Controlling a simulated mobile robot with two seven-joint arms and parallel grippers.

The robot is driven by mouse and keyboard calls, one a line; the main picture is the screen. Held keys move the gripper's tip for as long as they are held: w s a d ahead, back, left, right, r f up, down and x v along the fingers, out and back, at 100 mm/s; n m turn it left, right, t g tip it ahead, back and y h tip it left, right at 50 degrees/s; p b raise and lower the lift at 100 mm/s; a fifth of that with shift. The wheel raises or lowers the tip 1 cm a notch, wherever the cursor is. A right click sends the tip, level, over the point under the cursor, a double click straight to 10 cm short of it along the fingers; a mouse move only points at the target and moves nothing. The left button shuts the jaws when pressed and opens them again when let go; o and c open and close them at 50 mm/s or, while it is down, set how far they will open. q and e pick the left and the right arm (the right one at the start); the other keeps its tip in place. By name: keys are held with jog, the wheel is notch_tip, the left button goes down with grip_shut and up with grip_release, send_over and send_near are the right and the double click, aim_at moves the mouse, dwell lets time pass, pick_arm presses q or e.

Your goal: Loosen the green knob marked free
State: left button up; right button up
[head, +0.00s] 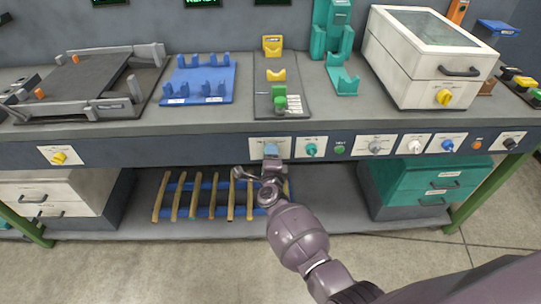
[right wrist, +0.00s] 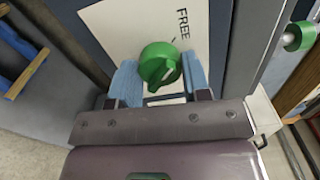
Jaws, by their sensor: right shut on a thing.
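The green knob (right wrist: 158,65) sits on a white plate (right wrist: 120,22) with the word FREE printed beside it, in the right wrist view. A pale line shows on its face. My right gripper (right wrist: 158,82) has its two blue fingertips on either side of the knob, shut on it. In the head view my right gripper (head: 271,152) reaches the front panel at the plate (head: 285,143) below the bench top. The knob is hidden there behind the fingers. My left gripper is not in view.
Right of the plate, the panel (head: 225,150) carries a teal knob (head: 311,150), a green button (head: 339,150) and several other controls. A fixture with a green part (head: 280,98) stands on the bench above. A blue rack with wooden sticks (head: 197,195) lies on the shelf below.

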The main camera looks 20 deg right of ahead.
jog(key=o, duration=0.9)
jog(key=shift+s, duration=0.1)
jog(key=p+v, duration=0.1)
jog(key=v, duration=0.9)
jog(key=shift+s+a, duration=0.1)
jog(key=shift+s, duration=0.2)
